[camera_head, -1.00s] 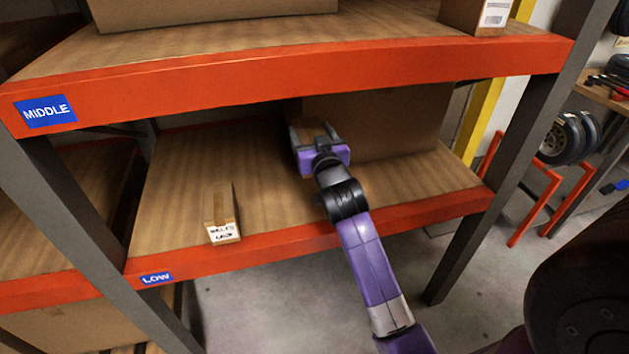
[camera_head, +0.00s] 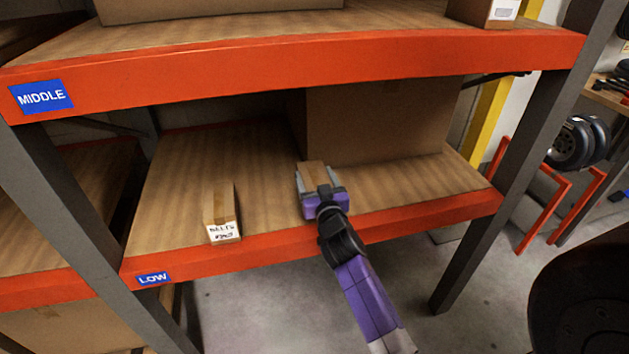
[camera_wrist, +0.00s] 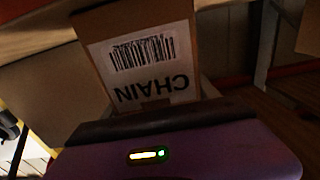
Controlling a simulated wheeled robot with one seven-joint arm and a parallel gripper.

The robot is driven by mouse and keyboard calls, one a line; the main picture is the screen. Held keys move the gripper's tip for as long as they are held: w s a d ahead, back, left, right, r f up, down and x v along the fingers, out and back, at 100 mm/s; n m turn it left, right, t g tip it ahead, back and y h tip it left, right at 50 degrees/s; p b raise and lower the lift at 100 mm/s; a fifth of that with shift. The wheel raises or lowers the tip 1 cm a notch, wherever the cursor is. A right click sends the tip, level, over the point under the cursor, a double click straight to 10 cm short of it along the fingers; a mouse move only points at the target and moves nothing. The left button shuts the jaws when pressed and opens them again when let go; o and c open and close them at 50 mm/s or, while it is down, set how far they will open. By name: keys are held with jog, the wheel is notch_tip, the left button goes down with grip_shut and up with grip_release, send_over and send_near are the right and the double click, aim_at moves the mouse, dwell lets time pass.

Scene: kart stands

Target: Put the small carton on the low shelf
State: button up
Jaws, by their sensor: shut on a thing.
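My gripper (camera_head: 314,181) is over the low shelf (camera_head: 268,160), in front of a large carton. It is shut on a small carton (camera_head: 313,173), whose brown top shows between the fingers. In the wrist view this small carton (camera_wrist: 183,88) fills the middle, with a white label showing a barcode and the word CHAIN upside down. The head view does not clearly show whether its underside touches the shelf. The shelf's orange front beam carries a blue LOW sign (camera_head: 153,279).
Another small carton (camera_head: 220,207) with a white label stands left on the low shelf. A large carton (camera_head: 382,122) stands at the back right. The orange middle shelf beam (camera_head: 300,60) runs above. Grey posts (camera_head: 498,190) bound the bay. Bare shelf lies between the small cartons.

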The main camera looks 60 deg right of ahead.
dwell(0.3)
jog(key=o, duration=1.9)
jog(key=shift+f, duration=0.1)
jog(key=shift+o, duration=0.2)
